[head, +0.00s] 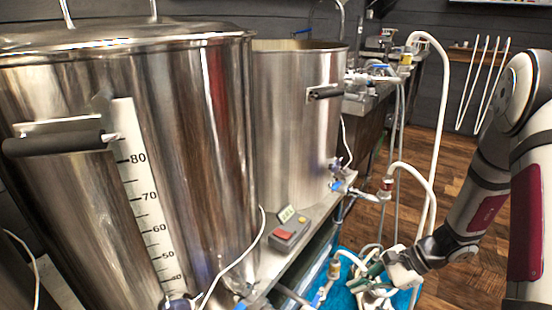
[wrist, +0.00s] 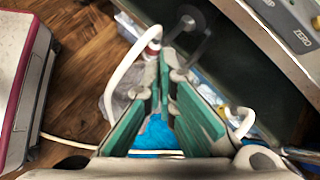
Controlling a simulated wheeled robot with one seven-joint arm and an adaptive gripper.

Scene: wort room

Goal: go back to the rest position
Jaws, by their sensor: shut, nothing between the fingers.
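My gripper (head: 366,272) hangs at the lower right in the head view, at the end of my arm, low beside the bench edge and among white hoses. In the wrist view its green-padded fingers (wrist: 165,72) run away from the camera and converge toward their far ends. The gripper is shut and empty. The fingertips are partly hidden by hoses and fittings in the head view. In the wrist view a white hose (wrist: 122,78) with a red fitting passes close to the fingertips; I cannot tell whether it touches them.
A big steel kettle (head: 190,150) with a volume scale and a second kettle (head: 290,130) stand left. A box with a red button (head: 288,231) sits on the bench. White hoses (head: 440,110) stand near my arm. Wooden floor (head: 455,150) is open behind; something blue (head: 342,264) lies below.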

